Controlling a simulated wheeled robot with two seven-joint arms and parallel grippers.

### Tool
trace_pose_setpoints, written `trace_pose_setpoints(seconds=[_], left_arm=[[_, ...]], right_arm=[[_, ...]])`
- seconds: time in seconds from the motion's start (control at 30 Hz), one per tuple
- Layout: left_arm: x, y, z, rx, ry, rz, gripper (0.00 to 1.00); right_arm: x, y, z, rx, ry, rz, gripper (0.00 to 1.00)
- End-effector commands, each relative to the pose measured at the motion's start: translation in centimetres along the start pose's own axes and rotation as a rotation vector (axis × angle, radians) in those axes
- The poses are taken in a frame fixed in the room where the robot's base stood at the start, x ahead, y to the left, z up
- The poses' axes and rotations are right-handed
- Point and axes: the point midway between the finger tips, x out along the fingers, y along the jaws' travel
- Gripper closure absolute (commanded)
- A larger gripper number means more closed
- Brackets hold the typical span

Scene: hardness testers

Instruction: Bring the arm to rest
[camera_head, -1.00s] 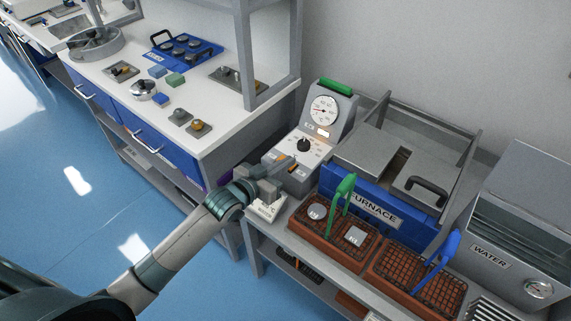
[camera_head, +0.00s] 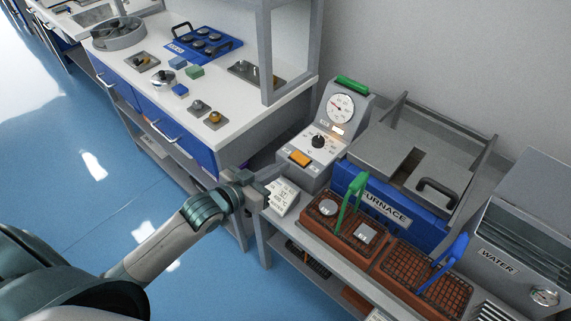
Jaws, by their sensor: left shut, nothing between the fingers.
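My left arm comes in from the lower left. Its gripper (camera_head: 266,183) is shut and empty, at the left front corner of the low bench, beside a small white labelled block (camera_head: 283,198). Whether the fingers touch anything there I cannot tell. The furnace control box (camera_head: 317,140), with a dial, a knob and an orange switch (camera_head: 299,158), stands just behind and to the right of the gripper. My right gripper is not in view.
The furnace (camera_head: 384,212) stands right of the control box. In front are two brown baskets (camera_head: 366,254) (camera_head: 402,288) with green and blue handles. A water tank (camera_head: 497,262) stands at far right. A white bench (camera_head: 235,110) is at back left. Blue floor (camera_head: 60,215) is open at left.

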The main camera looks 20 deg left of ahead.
Motion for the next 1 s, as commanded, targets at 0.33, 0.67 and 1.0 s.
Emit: trace_pose_setpoints(seconds=[0.33, 0.67, 1.0], left_arm=[[-0.2, 0.0, 0.0, 0.0, 0.0, 0.0, 1.0], [-0.3, 0.1, 0.2, -0.001, -0.007, -0.002, 1.0], [-4.0, 2.6, 7.3, -0.002, -0.25, -0.073, 1.0]], right_arm=[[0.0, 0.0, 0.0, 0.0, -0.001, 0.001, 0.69], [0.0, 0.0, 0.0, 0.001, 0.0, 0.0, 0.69], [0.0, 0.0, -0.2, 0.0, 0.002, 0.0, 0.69]])
